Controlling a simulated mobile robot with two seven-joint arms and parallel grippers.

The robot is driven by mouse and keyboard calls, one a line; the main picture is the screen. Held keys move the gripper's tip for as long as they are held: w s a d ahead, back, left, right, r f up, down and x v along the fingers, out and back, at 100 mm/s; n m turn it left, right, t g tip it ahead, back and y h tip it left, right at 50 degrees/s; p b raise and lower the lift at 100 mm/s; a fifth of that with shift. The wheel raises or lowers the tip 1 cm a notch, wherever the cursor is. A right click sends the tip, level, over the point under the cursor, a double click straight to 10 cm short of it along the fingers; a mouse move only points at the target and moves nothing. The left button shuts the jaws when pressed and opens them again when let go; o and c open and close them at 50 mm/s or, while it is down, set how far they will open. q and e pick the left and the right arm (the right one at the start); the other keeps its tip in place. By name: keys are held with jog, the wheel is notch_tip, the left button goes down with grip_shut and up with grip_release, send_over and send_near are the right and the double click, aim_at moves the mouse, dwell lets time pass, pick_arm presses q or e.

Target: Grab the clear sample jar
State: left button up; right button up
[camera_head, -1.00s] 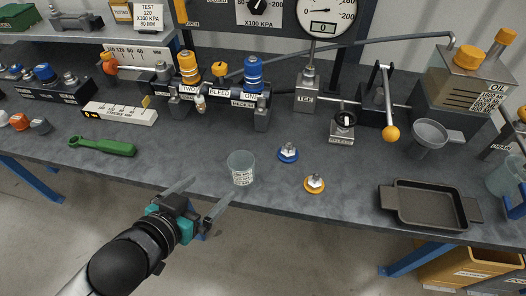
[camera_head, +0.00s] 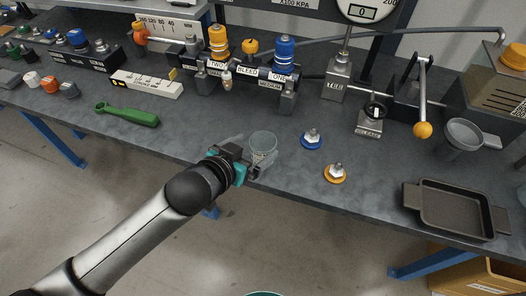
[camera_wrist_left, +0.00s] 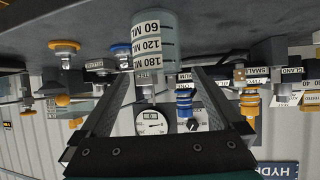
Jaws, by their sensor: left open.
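The clear sample jar (camera_head: 263,144) stands upright near the front edge of the dark workbench. Its graduated white label, with 60, 120 and 180 ML marks, shows on the jar in the left wrist view (camera_wrist_left: 155,46). My left gripper (camera_head: 252,156) is open and right at the jar, reaching in from the front left. In the left wrist view, which is upside down, the two fingers point towards the jar, with the jar ahead between their lines. I cannot tell whether either finger touches it. The gripper hides the jar's lower part in the head view. My right gripper is not in view.
A blue-ringed fitting (camera_head: 312,139) and an orange-ringed fitting (camera_head: 335,173) stand to the jar's right. A green tool (camera_head: 127,114) lies to the left. The coupler manifold (camera_head: 248,72) stands behind. A dark tray (camera_head: 408,208) is at the right.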

aim_at(269, 139)
pick_arm(q)
jog(key=b+x, duration=0.1)
jog(key=x, duration=0.4)
jog(key=shift+s+f, duration=0.1)
jog(key=shift+s, duration=0.05)
jog(key=c, duration=1.2)
